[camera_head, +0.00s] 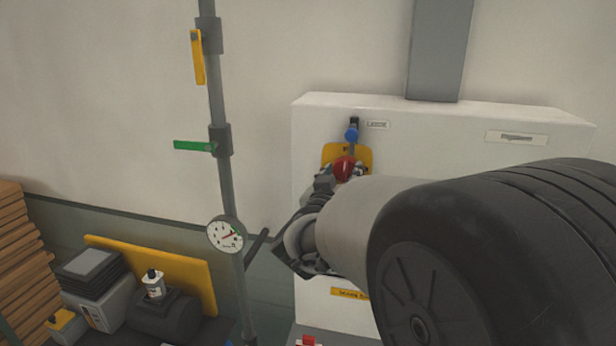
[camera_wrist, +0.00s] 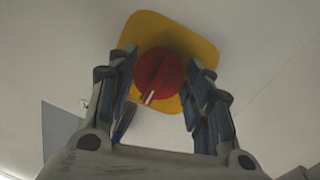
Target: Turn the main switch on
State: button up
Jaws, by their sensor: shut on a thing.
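The main switch is a red rotary knob (camera_head: 343,166) on a yellow plate (camera_head: 362,154), fixed to the front of a white cabinet (camera_head: 308,130). In the wrist view the round red knob (camera_wrist: 158,72) has a raised grip bar with a white mark pointing to the lower left. My gripper (camera_head: 338,177) is at the knob, with a finger on either side of it in the wrist view (camera_wrist: 163,88). The fingers are shut on the knob. My arm hides much of the cabinet's lower front in the head view.
A blue-knobbed lever (camera_head: 352,133) sits just above the switch. At left, a vertical pipe (camera_head: 222,180) carries a yellow handle (camera_head: 199,57), a green handle (camera_head: 193,146) and a gauge (camera_head: 225,235). Machinery (camera_head: 165,315) and stacked wood (camera_head: 25,250) stand at lower left.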

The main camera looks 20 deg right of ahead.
jog(key=shift+m, duration=0.3)
jog(key=m+b, duration=0.2)
jog(key=shift+a+m, duration=0.1)
jog(key=shift+m, duration=0.2)
jog(key=m+b, duration=0.1)
jog(key=m, duration=0.2)
jog(key=shift+w+m+y, duration=0.1)
jog(key=shift+m+y, duration=0.2)
jog(key=m+b, duration=0.2)
jog(key=m, duration=0.1)
jog(key=shift+r+y, duration=0.15)
jog(key=shift+y, duration=0.15)
jog(key=shift+r+m+y+b, duration=0.15)
jog(key=shift+m+b, duration=0.4)
jog(key=shift+m, duration=0.5)
jog(key=shift+m+y+b, duration=0.15)
jog(key=shift+m+b, duration=0.35)
jog(key=shift+m, duration=0.55)
jog(key=shift+a, duration=0.1)
jog(key=o, duration=1)
jog(key=shift+o, duration=0.2)
